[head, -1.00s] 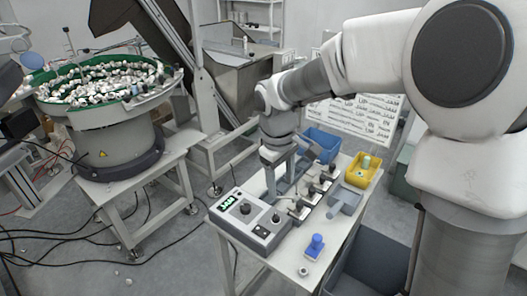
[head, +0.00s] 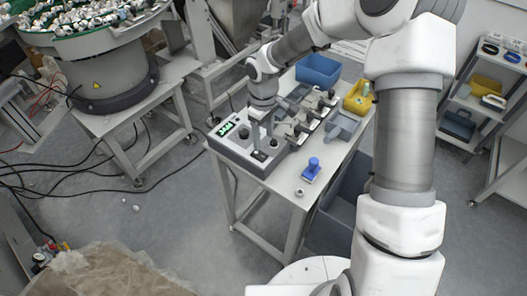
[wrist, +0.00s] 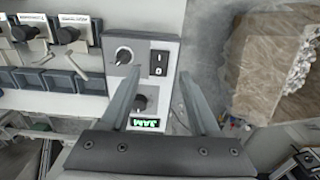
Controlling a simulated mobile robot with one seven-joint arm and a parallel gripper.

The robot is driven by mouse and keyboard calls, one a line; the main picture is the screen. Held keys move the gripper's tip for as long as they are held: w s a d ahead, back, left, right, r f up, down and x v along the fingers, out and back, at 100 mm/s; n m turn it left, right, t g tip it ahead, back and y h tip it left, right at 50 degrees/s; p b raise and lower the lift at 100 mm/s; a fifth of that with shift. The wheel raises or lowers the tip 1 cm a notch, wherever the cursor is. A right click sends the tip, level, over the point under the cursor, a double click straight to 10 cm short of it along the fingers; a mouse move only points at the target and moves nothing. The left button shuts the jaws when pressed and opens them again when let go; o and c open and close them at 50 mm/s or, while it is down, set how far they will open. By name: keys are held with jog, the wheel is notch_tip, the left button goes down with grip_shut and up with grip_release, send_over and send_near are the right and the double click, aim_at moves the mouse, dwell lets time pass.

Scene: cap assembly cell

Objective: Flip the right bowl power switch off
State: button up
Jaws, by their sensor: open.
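The grey control box (head: 236,150) sits at the table's left end. In the wrist view, a black rocker switch (wrist: 158,63) with I and O marks is on the box (wrist: 166,90). Which side is pressed I cannot tell. Two dark knobs, one upper (wrist: 124,55) and one lower (wrist: 140,102), are to its left. A green display (wrist: 148,124) reads JAM. My gripper (wrist: 161,73) is open and empty, its fingers pointing at the box on both sides of the switch. In the head view my gripper (head: 259,143) is over the box and hides part of its top.
Several lever clamps (head: 303,127) stand beside the box. A blue stamp-like piece (head: 312,166), a small round part (head: 299,192), a yellow bin (head: 358,97) and a blue bin (head: 318,70) are on the table. A bowl feeder (head: 100,65) stands at left.

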aim_at(263, 157)
notch_tip(263, 157, down, 8)
jog(key=shift+r, duration=0.25)
grip_shut()
dwell(0.3)
